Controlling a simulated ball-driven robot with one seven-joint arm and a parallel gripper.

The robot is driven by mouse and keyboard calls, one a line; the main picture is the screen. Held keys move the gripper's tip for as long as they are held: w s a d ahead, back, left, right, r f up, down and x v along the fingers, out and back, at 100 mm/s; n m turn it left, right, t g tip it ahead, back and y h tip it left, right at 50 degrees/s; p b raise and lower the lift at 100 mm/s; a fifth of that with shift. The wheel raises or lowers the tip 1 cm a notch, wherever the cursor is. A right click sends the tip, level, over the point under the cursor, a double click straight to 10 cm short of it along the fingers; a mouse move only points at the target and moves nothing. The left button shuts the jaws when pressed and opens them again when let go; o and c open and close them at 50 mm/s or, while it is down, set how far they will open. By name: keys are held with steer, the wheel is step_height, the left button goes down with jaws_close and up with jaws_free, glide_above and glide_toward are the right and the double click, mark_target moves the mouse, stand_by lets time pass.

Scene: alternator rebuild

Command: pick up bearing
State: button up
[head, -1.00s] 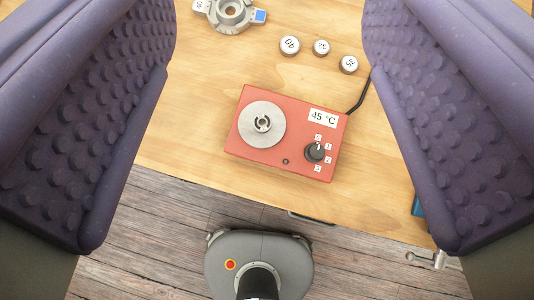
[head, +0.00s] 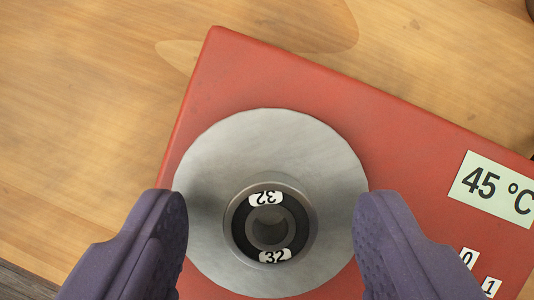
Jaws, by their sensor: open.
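The bearing (head: 269,228) is a small ring with a grey outer rim, a dark face and two white labels reading 32. It sits on the round grey plate (head: 270,135) of a red heater box. My gripper (head: 270,228) is open, with one purple finger to the left of the bearing and one to the right. Clear gaps show between each finger and the bearing. The fingers overlap the plate's left and right edges in the picture. I cannot tell how high the fingertips are above the plate.
The red heater box (head: 300,75) has a label (head: 495,190) reading 45 °C at its right side, with small number tags below it. Bare wooden table (head: 90,110) lies to the left and behind. A dark object shows at the top right corner.

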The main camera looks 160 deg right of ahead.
steer(key=shift+f, duration=0.1)
jaws_close()
